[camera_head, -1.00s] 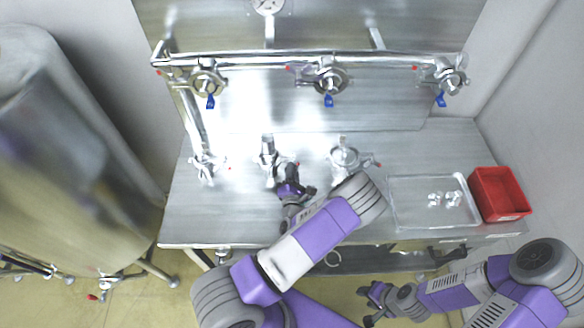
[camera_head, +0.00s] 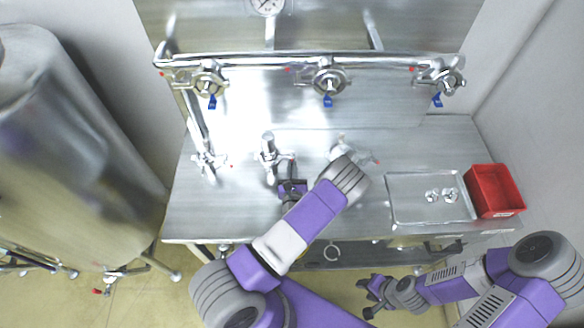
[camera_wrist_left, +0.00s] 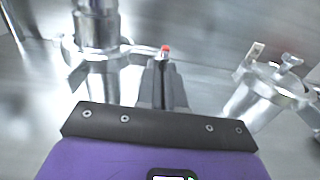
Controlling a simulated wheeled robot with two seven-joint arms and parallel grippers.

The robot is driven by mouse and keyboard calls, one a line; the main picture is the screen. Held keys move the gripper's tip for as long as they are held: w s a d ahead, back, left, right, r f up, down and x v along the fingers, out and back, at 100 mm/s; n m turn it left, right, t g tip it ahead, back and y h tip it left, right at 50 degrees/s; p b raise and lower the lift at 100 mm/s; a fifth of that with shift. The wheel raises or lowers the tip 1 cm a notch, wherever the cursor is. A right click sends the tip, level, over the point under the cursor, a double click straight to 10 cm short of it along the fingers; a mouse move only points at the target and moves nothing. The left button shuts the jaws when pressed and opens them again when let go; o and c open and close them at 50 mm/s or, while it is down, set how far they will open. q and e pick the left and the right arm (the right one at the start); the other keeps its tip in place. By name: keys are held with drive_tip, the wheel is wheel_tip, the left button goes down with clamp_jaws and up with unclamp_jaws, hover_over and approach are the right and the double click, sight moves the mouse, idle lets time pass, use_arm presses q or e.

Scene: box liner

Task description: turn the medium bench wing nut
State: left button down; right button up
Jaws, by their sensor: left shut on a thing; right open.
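The middle bench clamp (camera_head: 268,156) is a metal fitting with an upright cylinder, standing on the steel bench. In the left wrist view its ring and cylinder (camera_wrist_left: 97,35) are at upper left, with a red-tipped bolt (camera_wrist_left: 165,48) reaching out to the right. My left gripper (camera_head: 291,163) is at the right side of this clamp. In the left wrist view its fingers (camera_wrist_left: 163,70) are shut at the red-tipped bolt, on the wing nut, which they hide. My right gripper (camera_head: 368,296) is open and empty, low in front of the bench.
Another bench clamp (camera_head: 206,162) stands to the left, and one (camera_head: 343,152) to the right, partly behind my left arm. A steel tray (camera_head: 407,213) with small metal parts and a red bin (camera_head: 494,190) are at right. A pipe with several clamps (camera_head: 328,82) runs above.

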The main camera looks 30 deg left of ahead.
use_arm(q)
drive_tip(key=shift+r+n, duration=0.1)
drive_tip(key=shift+n, duration=0.6)
drive_tip(key=c, duration=1.3)
unclamp_jaws()
drive_tip(key=shift+o, duration=0.2)
drive_tip(key=v, duration=0.7)
drive_tip(key=shift+s+d+b, duration=0.2)
drive_tip(key=shift+s+b, duration=0.05)
drive_tip(key=shift+b, duration=0.1)
